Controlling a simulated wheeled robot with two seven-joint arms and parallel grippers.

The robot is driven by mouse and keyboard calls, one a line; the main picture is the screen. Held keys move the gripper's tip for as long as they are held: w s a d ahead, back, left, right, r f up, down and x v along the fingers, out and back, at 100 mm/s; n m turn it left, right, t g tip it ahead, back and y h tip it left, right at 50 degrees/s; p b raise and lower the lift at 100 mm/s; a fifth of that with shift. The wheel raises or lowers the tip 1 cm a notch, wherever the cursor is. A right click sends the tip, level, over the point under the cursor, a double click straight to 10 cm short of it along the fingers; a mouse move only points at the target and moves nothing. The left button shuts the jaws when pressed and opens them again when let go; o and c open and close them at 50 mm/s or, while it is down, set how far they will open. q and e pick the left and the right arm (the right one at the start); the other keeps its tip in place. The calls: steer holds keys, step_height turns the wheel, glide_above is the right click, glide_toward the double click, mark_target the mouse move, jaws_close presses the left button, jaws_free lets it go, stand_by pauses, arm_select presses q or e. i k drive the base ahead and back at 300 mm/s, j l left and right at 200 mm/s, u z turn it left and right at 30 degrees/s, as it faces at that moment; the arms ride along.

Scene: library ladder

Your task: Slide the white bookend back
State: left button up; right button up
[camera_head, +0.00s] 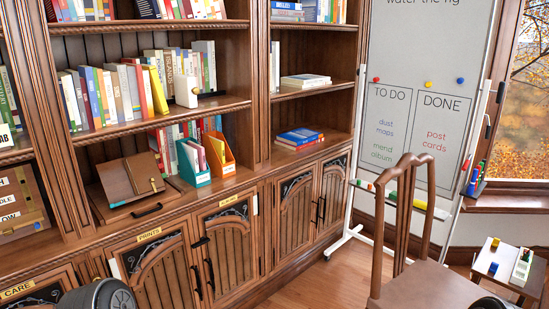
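The white bookend (186,91) stands upright near the front of the middle shelf of the bookcase, with a small knob on it. A row of books (110,93) stands to its left, and a tilted yellow book (158,90) is closest to it. More upright books (180,66) stand behind it, deeper on the shelf. Neither gripper shows. A dark rounded part of my own arm is at the bottom left, and another dark piece is at the bottom right edge.
Below are a teal holder (194,178), an orange holder (227,169) and a brown folder (130,178). A wooden chair (420,285) and a whiteboard (412,60) stand at the right.

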mark_target(186, 90)
steer(key=i+z, duration=0.1)
steer(key=i, duration=0.75)
steer(key=i+j+z, duration=0.15)
steer(key=i, duration=0.65)
